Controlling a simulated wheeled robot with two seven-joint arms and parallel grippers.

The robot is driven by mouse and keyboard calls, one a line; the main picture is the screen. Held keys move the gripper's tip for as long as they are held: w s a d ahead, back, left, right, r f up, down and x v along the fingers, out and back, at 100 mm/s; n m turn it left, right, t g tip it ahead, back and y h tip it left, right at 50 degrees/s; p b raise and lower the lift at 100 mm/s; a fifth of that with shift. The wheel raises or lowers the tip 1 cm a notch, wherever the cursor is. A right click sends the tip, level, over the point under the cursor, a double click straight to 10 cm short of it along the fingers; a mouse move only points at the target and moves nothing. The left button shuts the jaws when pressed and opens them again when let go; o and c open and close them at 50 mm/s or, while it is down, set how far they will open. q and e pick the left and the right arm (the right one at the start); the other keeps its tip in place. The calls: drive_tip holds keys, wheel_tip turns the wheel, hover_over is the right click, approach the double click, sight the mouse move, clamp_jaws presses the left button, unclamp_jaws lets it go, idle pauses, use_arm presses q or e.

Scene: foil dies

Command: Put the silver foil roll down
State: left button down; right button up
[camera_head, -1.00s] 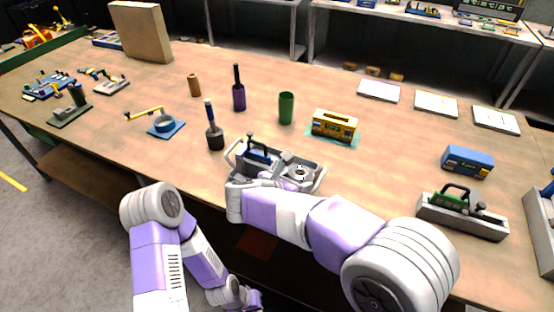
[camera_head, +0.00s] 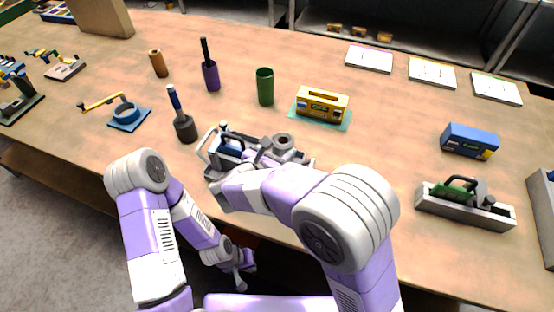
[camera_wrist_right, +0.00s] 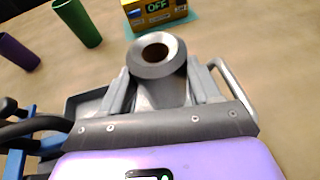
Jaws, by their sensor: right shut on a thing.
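The silver foil roll (camera_wrist_right: 153,56) is a grey ring with a brown hollow core, its open end facing up in the right wrist view. My right gripper (camera_wrist_right: 160,88) is shut on it, one finger on each side. In the head view the roll (camera_head: 284,140) shows just beyond the right gripper, over or beside the grey-and-blue hand-press machine (camera_head: 226,146). Whether it touches the machine or table is unclear. My left gripper (camera_head: 240,272) hangs low, off the table's front edge; its fingers are too small to judge.
A yellow device (camera_head: 322,105) on a teal mat stands just beyond the roll. A green cup (camera_head: 265,86), a purple holder (camera_head: 211,76) and a dark stamp (camera_head: 185,129) stand to the left. Table between is clear.

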wheel_tip(320, 180, down, 4)
drive_tip(key=shift+w+r+b, duration=0.1)
drive_tip(key=shift+b, duration=0.45)
drive_tip(key=shift+r, duration=0.1)
drive_tip(key=o, duration=1)
drive_tip(key=shift+o, duration=0.2)
drive_tip(key=p+v, duration=0.2)
drive_tip(key=v, duration=1)
drive_tip(key=shift+p, duration=0.4)
